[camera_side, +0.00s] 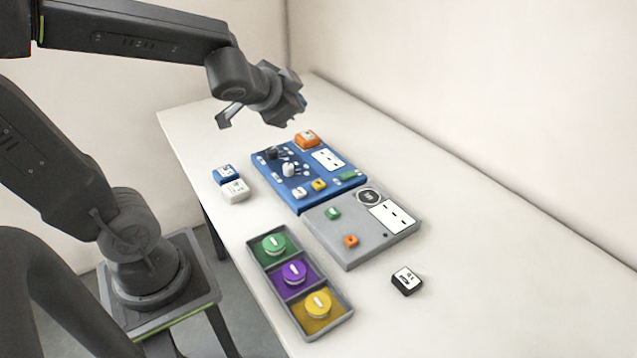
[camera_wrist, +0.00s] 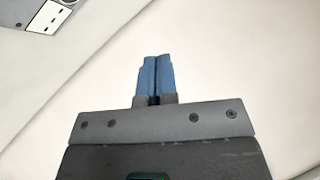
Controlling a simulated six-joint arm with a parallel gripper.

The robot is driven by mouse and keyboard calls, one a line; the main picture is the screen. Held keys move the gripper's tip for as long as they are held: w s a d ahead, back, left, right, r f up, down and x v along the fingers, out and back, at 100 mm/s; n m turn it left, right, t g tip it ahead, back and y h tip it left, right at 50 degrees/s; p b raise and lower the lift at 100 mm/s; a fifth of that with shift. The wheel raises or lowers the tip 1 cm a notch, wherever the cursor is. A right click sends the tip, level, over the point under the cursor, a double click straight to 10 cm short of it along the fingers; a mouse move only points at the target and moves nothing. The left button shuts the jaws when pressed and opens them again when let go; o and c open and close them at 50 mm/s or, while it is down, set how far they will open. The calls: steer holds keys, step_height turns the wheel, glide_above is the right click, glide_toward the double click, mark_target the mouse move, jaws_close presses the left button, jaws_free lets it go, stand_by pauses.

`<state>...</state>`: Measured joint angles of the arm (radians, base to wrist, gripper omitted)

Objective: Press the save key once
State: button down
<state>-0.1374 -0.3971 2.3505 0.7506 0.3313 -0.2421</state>
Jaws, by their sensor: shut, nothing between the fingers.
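A blue panel (camera_side: 283,184) lies on the table in the side view, with a raised orange key (camera_side: 307,139), a white key (camera_side: 299,192), a yellow key (camera_side: 319,185) and a green key (camera_side: 347,176). A grey panel (camera_side: 350,252) adjoins its near side, with a green key (camera_side: 333,213) and an orange key (camera_side: 350,241). The labels are too small to read, so I cannot tell which key is save. My gripper (camera_wrist: 155,60) is shut and empty, its blue fingers together in the wrist view. In the side view it is above the table beyond the blue panel, touching nothing.
A grey tray (camera_side: 326,332) holds green, purple and yellow round pieces. A blue block (camera_side: 226,175) and a white block (camera_side: 235,190) lie left of the panels. A black block (camera_side: 407,281) lies at the near right. A wall bounds the table's right side.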

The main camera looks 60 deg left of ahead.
steer(key=w+a+m+t, duration=0.1)
steer(key=w+a+m, duration=0.1)
steer(key=w+m, duration=0.15)
steer(key=m+g+h, duration=0.3)
steer(key=m+h, duration=0.5)
glide_above(318, 185)
step_height(318, 185, down, 11)
steer(key=shift+f, duration=0.1)
steer(key=shift+f, duration=4.4)
steer(key=shift+f, duration=0.1)
steer(key=shift+f, duration=0.3)
